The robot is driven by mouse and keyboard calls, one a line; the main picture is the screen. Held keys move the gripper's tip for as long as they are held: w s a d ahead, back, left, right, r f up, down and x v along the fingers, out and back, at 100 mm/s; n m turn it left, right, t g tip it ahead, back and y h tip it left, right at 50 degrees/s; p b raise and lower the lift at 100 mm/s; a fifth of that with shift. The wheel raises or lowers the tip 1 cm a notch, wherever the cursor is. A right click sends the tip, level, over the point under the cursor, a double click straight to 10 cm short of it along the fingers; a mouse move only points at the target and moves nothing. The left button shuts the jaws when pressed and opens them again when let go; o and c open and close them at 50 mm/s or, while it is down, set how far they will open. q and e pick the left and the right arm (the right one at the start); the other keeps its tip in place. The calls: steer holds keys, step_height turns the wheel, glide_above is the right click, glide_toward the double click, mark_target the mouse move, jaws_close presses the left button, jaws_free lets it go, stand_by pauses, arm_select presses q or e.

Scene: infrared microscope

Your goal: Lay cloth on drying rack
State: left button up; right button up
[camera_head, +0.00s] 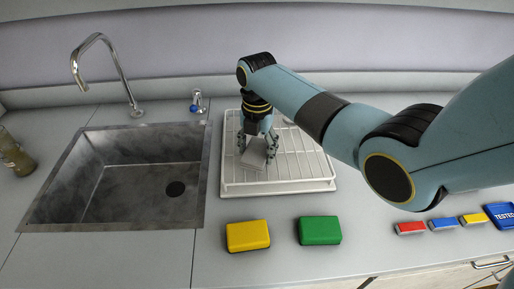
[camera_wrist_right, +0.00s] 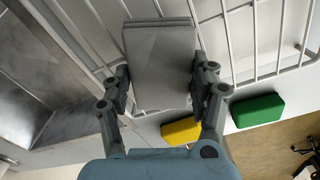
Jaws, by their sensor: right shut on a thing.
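The cloth (camera_head: 254,154) is a small grey folded piece, held by my right gripper (camera_head: 257,148) over the drying rack. In the right wrist view, the cloth (camera_wrist_right: 160,62) sits between the two fingers of my right gripper (camera_wrist_right: 162,88), which are shut on its sides. The drying rack (camera_head: 312,165) is a white wire rack on a white tray, right of the sink. Its white wires (camera_wrist_right: 245,50) also show behind the cloth in the wrist view. I cannot tell whether the cloth touches the wires. My left gripper is not in view.
A steel sink (camera_head: 130,190) with a tap (camera_head: 125,80) is left of the rack. A yellow sponge (camera_head: 248,235) and a green sponge (camera_head: 320,230) lie in front.

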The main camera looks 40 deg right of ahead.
mark_target(257, 150)
steer(key=shift+f, duration=0.15)
steer(key=o, duration=1)
steer(key=shift+r, duration=0.55)
step_height(257, 150, up, 11)
steer(key=shift+d+r+p, duration=0.1)
steer(key=shift+r+p, duration=0.05)
steer(key=shift+p, duration=0.15)
